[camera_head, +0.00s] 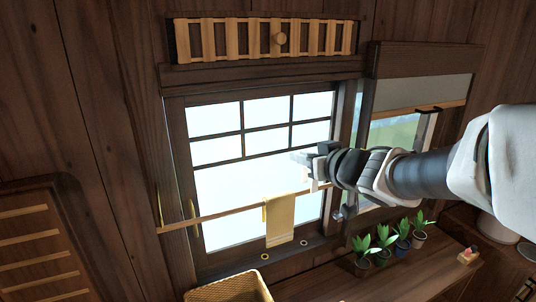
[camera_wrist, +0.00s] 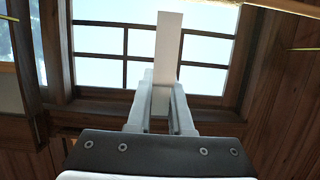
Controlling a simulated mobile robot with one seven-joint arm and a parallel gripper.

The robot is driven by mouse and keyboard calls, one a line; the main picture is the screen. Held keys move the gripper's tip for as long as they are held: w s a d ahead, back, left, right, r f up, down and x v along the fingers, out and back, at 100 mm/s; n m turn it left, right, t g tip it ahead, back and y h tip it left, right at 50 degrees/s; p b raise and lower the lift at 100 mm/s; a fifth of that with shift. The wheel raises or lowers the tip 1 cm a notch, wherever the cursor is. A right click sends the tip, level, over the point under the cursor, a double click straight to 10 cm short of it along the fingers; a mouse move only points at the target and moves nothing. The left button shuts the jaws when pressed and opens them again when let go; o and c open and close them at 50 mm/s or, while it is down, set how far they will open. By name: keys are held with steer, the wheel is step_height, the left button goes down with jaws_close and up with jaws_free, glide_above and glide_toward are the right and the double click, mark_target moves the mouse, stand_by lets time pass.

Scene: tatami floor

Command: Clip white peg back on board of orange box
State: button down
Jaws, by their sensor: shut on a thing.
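My gripper (camera_head: 314,166) is in front of the bright window in the head view, well above the sill. In the wrist view its two fingers (camera_wrist: 160,88) are shut on a long, flat white piece (camera_wrist: 169,45), which I take to be the white peg. The peg stands out past the fingertips; its lower part is between the fingers. In the head view the peg is hard to make out against the glare. I cannot clearly identify the orange box or its board. A small light-wood block (camera_head: 467,257) with a reddish bit on top sits on the shelf at right.
A rail (camera_head: 235,211) with a yellow cloth (camera_head: 280,220) crosses the window. Several potted plants (camera_head: 388,240) stand on the shelf below my arm. A woven basket (camera_head: 229,290) is at the bottom. A slatted wooden panel (camera_head: 262,38) hangs above the window. Air around my gripper looks clear.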

steer(key=s+d+r+p, duration=0.2)
steer(key=d+r, duration=0.2)
steer(key=r, duration=0.3)
steer(key=shift+d+r, duration=0.3)
steer(key=shift+r, duration=0.05)
stand_by(0.4)
steer(key=shift+f, duration=0.15)
